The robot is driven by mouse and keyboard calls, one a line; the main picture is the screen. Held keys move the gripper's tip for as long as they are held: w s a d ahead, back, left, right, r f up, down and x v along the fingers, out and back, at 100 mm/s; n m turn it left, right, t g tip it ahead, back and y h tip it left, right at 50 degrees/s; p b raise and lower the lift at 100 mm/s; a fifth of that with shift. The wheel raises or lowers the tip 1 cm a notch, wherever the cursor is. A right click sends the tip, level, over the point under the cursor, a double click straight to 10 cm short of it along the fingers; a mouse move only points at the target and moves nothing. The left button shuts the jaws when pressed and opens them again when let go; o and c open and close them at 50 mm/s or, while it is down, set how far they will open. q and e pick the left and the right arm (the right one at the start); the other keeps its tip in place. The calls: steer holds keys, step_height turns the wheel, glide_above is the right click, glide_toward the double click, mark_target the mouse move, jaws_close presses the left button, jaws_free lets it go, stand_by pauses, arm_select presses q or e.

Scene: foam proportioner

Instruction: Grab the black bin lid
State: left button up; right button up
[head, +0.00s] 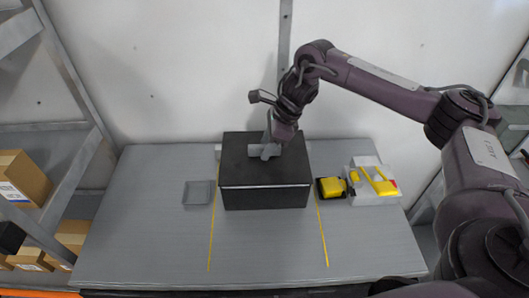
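A black bin (265,197) stands on the grey table, with its flat black lid (240,170) on top. A thin lighter line runs along the lid's front edge. My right gripper (263,152) reaches in from the right and points down at the rear middle of the lid. Its grey fingers are at or just above the lid's surface; I cannot tell whether they touch it. The fingertips are too small and partly covered by the wrist to show whether they are open or shut. No lid handle can be made out. My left gripper is not in view.
A small grey tray (198,193) lies left of the bin. A black box with a yellow part (331,188) and a white tray with yellow pieces (376,198) stand to its right. Yellow lines (212,235) flank the bin. The table's front is clear; a wall stands behind.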

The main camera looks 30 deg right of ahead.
steer(key=shift+f, duration=0.15)
steer(key=shift+w, duration=0.1)
jaws_close()
